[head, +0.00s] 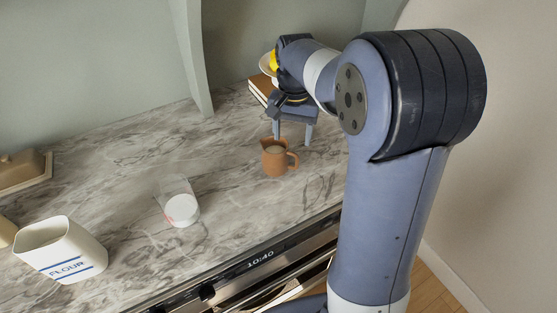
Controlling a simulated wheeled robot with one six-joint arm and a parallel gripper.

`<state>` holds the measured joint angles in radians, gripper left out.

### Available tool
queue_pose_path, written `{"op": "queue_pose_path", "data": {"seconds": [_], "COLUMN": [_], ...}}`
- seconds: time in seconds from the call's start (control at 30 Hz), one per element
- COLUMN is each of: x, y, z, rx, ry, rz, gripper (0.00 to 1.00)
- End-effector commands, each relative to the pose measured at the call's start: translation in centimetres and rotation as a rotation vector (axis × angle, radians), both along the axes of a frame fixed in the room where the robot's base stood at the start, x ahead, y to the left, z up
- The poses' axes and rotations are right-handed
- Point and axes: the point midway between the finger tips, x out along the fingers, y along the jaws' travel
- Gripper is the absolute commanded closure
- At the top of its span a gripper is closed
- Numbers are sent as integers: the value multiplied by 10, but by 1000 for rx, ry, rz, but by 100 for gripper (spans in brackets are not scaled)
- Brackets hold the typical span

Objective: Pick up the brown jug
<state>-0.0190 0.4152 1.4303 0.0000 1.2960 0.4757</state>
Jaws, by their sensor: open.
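The brown jug (273,160) stands upright on the marble counter, right of the picture's middle, with its handle toward the right. Its mouth faces up and looks pale inside. My gripper (293,140) is above and just behind the jug, pointing down, with its two fingers apart. The fingers look empty. The jug is not between them as far as this view shows; the exact gap in depth is hard to tell.
A white flour canister (62,248) is at the lower left. A wooden-based dish (22,172) sits at the far left. Books (262,87) and a yellow object are behind my gripper. The oven front (262,268) lies below the counter edge.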

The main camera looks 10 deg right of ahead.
Motion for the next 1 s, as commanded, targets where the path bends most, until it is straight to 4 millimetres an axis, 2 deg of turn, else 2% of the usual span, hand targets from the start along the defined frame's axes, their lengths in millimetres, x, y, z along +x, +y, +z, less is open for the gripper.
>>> {"op": "queue_pose_path", "data": {"seconds": [0.07, 0.33, 0.57, 0.8, 1.0], "x": [0, -1, -3, -7, -7], "y": [0, 0, -1, -4, -4], "z": [-5, -45, -62, -97, -108], "rx": [0, 0, 0, 0, 0], "ry": [1, 4, 4, 4, 0], "rz": [0, 0, 0, 1, 0], "gripper": [41, 41, 41, 41, 41]}}
